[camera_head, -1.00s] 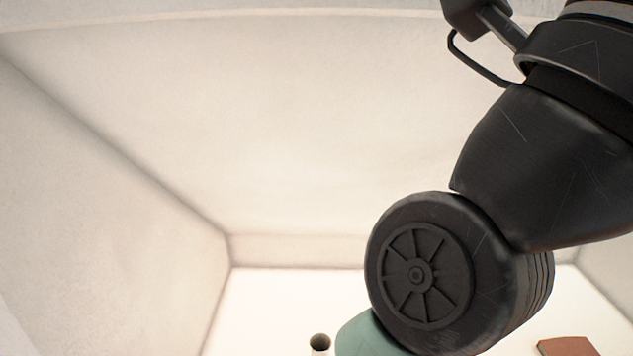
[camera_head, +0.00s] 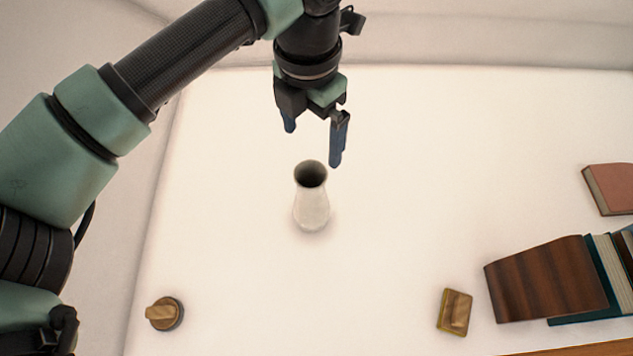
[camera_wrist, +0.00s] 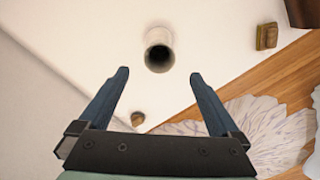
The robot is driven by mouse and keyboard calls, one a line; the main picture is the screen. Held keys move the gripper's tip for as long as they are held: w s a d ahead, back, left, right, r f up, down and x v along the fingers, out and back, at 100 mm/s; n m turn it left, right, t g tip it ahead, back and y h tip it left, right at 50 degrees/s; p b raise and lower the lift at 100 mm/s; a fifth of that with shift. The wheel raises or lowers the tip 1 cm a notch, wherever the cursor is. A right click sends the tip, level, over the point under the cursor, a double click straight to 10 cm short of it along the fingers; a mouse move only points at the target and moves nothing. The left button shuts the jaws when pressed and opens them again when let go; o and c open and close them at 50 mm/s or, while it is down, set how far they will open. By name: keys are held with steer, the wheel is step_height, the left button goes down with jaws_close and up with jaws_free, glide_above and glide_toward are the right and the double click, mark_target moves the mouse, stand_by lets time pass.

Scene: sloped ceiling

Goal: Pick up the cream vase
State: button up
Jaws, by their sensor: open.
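The cream vase (camera_head: 312,208) stands upright on the white surface (camera_head: 230,270), its dark mouth facing up. It also shows in the wrist view (camera_wrist: 159,50), seen from above, just beyond and between my fingertips. My gripper (camera_head: 314,148) is open and empty, with its two blue fingers apart. In the head view it hangs just above and behind the vase's mouth, not touching it. In the wrist view my gripper (camera_wrist: 159,76) has a finger on each side of the line to the vase.
A round wooden object (camera_head: 165,313) lies at the front left. A small wooden block (camera_head: 454,311) lies at the front right. The surface around the vase is clear.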

mark_target(311, 181)
steer(key=f+b, duration=0.2)
steer(key=f, duration=0.4)
steer(key=f+b, duration=0.2)
steer(key=f, duration=0.4)
steer(key=shift+s+a+f, duration=0.15)
steer(key=shift+a+f, duration=0.05)
steer(key=shift+f, duration=0.2)
jaws_close()
steer(key=shift+r, duration=0.1)
